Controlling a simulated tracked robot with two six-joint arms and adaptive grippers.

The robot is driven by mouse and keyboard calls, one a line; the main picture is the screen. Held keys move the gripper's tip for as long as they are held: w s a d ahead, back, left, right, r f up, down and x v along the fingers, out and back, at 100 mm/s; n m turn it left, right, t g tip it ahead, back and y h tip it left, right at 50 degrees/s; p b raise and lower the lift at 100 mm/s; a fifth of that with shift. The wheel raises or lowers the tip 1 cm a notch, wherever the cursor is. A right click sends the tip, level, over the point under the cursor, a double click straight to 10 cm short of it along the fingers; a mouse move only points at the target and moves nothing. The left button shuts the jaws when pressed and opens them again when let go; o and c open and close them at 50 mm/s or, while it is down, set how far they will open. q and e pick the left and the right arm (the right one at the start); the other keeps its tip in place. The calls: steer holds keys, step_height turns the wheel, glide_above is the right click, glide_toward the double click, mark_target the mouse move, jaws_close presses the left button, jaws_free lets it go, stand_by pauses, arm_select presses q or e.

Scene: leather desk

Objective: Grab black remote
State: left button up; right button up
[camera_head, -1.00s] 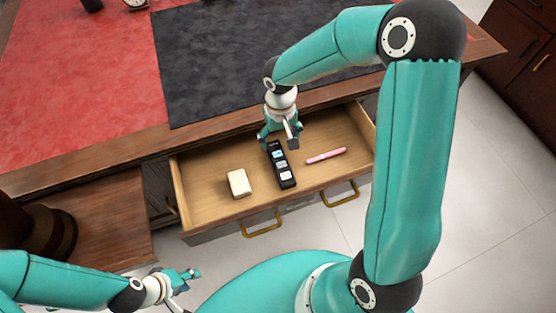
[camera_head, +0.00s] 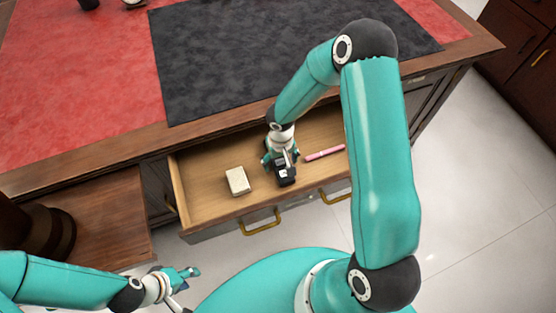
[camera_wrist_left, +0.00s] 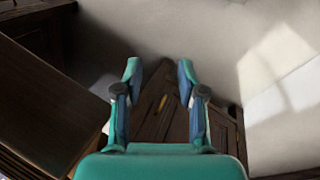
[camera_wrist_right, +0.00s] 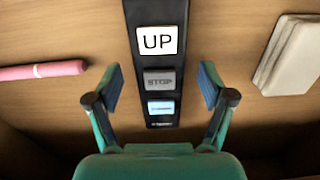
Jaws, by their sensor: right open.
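The black remote (camera_wrist_right: 161,98) lies in the open wooden drawer. In the right wrist view it shows an "UP" button, a grey "STOP" button and a light blue button. In the head view only its near end (camera_head: 286,180) shows, the rest hidden by my right gripper (camera_head: 282,160). My right gripper is open above the remote; in its wrist view the fingers (camera_wrist_right: 163,90) stand on either side of it, apart from it. My left gripper (camera_wrist_left: 158,75) is open and empty, away from the drawer at the lower left of the head view (camera_head: 184,276).
In the drawer (camera_head: 211,206), a cream block (camera_head: 237,181) lies left of the remote and a pink pen-like stick (camera_head: 324,153) lies right of it. The desk with a black mat (camera_head: 240,60) rises behind. Drawer walls bound the space.

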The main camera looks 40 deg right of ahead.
steer(key=shift+f, duration=0.2)
steer(key=c, duration=1.3)
steer(key=shift+r, duration=0.15)
